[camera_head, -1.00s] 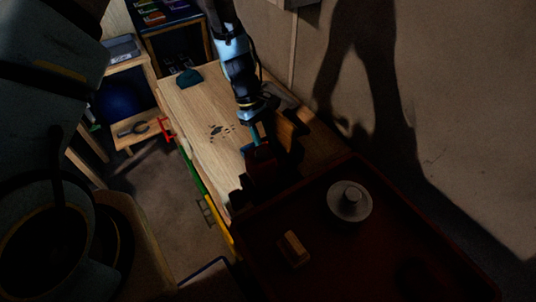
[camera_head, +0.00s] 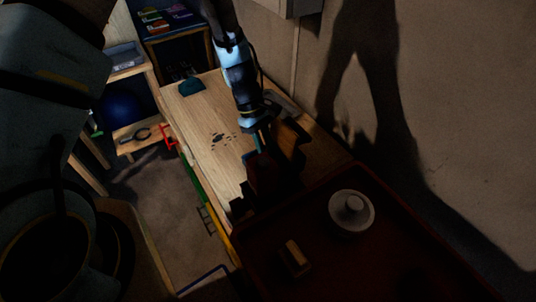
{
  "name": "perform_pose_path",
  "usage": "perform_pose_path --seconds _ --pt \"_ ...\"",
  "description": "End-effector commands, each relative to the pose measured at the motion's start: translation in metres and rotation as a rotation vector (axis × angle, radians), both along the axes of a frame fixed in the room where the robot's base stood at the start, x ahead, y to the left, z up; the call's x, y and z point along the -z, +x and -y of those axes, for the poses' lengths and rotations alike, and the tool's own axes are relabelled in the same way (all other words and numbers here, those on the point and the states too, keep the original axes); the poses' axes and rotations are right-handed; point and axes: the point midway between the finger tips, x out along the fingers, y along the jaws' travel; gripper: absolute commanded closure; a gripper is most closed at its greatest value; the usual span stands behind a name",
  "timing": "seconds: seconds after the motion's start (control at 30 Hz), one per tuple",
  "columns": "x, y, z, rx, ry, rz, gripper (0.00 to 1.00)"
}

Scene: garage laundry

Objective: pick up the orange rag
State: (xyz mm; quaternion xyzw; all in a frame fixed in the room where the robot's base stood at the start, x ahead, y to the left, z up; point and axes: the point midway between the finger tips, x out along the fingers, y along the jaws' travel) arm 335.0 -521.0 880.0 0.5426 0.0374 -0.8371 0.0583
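I cannot make out the orange rag with certainty. My gripper (camera_head: 262,139) points down over the right side of the wooden bench top (camera_head: 205,118), just above a dark reddish-brown shape (camera_head: 266,175) in deep shadow. I cannot tell what that shape is, or whether the gripper touches it. The fingers are small and dark, so their opening does not show.
A dark red surface (camera_head: 375,270) in front holds a pale round lidded thing (camera_head: 351,213) and a small tan block (camera_head: 294,258). A teal item (camera_head: 190,86) lies at the bench's far end. A wall stands at right; shelves (camera_head: 165,45) stand behind.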

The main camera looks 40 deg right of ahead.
Motion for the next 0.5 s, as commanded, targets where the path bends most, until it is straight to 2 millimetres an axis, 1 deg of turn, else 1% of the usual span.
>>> perform_pose_path --seconds 0.07,0.17,0.5 --pt "0.0 0.0 -0.003 -0.001 0.0 0.0 1.0" --pt "-0.005 0.001 -0.007 0.0 -0.001 0.002 1.0" --pt "-0.051 0.001 -0.006 0.0 -0.003 0.002 1.0"
